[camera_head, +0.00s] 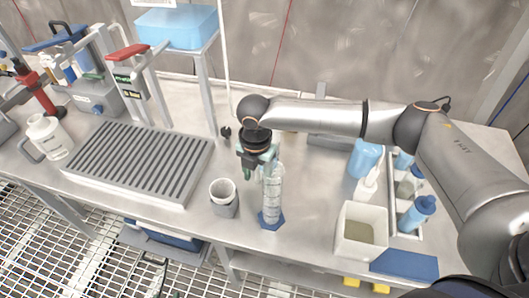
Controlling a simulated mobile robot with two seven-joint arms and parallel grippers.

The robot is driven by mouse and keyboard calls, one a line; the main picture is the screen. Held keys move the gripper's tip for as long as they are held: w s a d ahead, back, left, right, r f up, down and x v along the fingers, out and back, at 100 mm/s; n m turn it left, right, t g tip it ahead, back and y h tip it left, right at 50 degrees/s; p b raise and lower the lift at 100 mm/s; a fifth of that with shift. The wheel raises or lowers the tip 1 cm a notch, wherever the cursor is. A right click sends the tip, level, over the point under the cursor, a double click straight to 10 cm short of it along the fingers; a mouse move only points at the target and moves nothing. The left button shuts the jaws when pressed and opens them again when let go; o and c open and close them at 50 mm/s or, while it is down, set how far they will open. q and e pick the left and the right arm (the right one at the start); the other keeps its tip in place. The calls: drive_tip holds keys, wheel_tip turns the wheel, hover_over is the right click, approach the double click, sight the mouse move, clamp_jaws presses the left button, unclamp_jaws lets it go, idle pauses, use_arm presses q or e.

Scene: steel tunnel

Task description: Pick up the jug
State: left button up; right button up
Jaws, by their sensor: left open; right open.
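A white jug (48,137) with a grey handle on its left side stands upright on the steel bench at the far left, beside a grey slotted rack. My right gripper (259,166) hangs over the middle of the bench, fingers pointing down. It is open, far to the right of the jug. A clear graduated cylinder (272,195) on a blue base stands right at the gripper. In this view its top overlaps the fingers, and I cannot tell whether they touch. My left gripper is not in view.
The slotted rack (140,160) lies between the jug and a grey-white cup (223,196). A blue tub (176,28) sits on a raised stand behind. A square white container (360,234) and several blue-capped bottles stand at right. A red-handled device (38,92) stands behind the jug.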

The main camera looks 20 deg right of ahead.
drive_tip(key=shift+c, duration=0.2)
clamp_jaws()
idle(0.6)
